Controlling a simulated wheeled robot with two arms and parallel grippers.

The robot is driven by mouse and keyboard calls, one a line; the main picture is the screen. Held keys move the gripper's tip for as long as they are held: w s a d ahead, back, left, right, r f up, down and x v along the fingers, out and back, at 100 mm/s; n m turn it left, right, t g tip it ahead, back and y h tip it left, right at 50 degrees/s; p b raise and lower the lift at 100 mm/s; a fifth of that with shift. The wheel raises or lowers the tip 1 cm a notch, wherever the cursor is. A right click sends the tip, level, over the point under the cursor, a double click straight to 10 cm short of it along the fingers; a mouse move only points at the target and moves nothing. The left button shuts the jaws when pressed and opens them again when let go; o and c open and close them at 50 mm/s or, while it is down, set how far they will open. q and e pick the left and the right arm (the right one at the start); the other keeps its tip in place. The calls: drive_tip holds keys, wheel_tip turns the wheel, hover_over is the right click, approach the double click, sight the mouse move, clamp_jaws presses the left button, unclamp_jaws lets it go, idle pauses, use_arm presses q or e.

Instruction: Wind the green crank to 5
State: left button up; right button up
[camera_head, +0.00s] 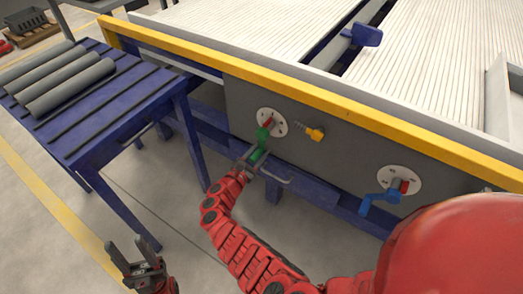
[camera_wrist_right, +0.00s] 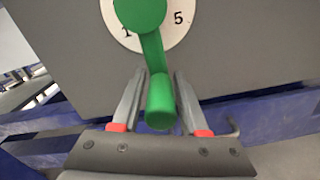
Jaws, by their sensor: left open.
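The green crank (camera_head: 262,135) is mounted on a round white dial (camera_head: 278,117) on the grey side panel. In the right wrist view, the green crank (camera_wrist_right: 152,50) hangs down past the dial, where the numbers 1 and 5 show. A red mark sits by its hub in the head view. My right gripper (camera_head: 256,158) is at the crank's handle. In the wrist view its fingers (camera_wrist_right: 160,85) stand on both sides of the handle; whether they press on it is unclear. My left gripper (camera_head: 132,258) is open and empty, low at the left.
A blue crank (camera_head: 375,203) with its own white dial is further right on the panel. A blue table (camera_head: 115,115) with several grey pipes (camera_head: 60,75) stands at the left. The floor in front is clear.

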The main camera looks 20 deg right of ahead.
clamp_jaws()
idle(1.1)
